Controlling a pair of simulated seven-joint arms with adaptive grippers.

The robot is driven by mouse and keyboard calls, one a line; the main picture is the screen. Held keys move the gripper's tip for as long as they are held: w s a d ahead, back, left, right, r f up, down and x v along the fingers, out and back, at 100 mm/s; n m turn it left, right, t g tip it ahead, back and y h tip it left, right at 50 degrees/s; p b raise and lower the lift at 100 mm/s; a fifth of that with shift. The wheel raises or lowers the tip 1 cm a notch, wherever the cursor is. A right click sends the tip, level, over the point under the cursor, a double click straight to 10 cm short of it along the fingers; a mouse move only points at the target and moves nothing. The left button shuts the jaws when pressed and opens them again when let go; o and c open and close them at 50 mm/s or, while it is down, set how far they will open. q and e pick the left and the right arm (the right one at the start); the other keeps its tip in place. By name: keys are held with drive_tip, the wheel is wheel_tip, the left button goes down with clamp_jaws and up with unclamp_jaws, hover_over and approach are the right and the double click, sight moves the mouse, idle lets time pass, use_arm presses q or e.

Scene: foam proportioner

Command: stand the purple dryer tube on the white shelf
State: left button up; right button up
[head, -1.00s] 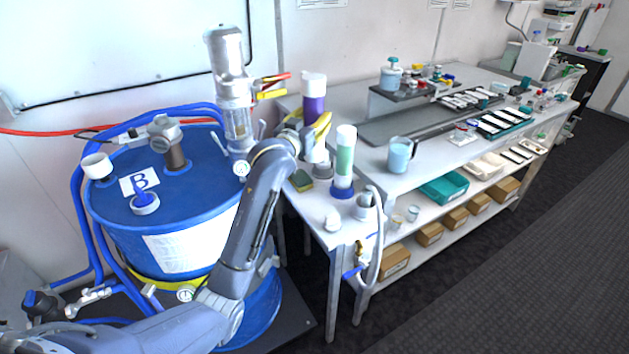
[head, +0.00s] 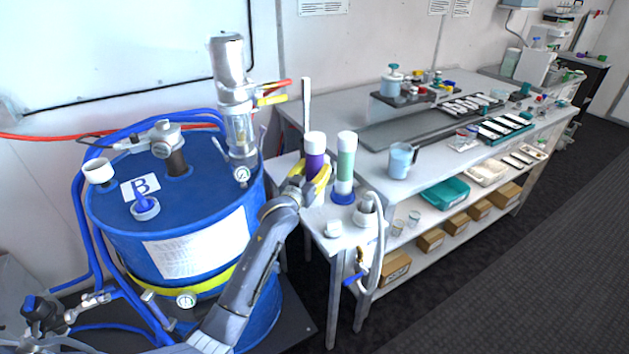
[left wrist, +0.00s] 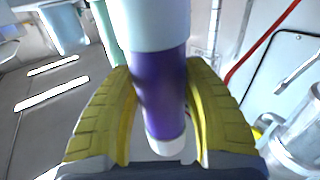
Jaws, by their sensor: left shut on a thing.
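The purple dryer tube (head: 315,163) has white caps at both ends and is upright in the head view, just left of the green tube. My left gripper (head: 318,181) has yellow fingers shut around its lower part. In the left wrist view the purple tube (left wrist: 158,90) lies between both yellow fingers (left wrist: 160,105). The white shelf (head: 345,243) is the small ledge at the left end of the bench. The tube's bottom is partly hidden by my fingers, so I cannot tell whether it touches the shelf. My right gripper is not in view.
A green tube (head: 346,165) stands in a blue base close on the right. A blue drum (head: 190,220) stands left. A thin white upright (head: 306,100) rises behind the tube.

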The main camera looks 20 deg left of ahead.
use_arm(q)
drive_tip(key=shift+f, duration=1.95)
drive_tip(key=o, duration=1.5)
drive_tip(key=shift+f, duration=0.15)
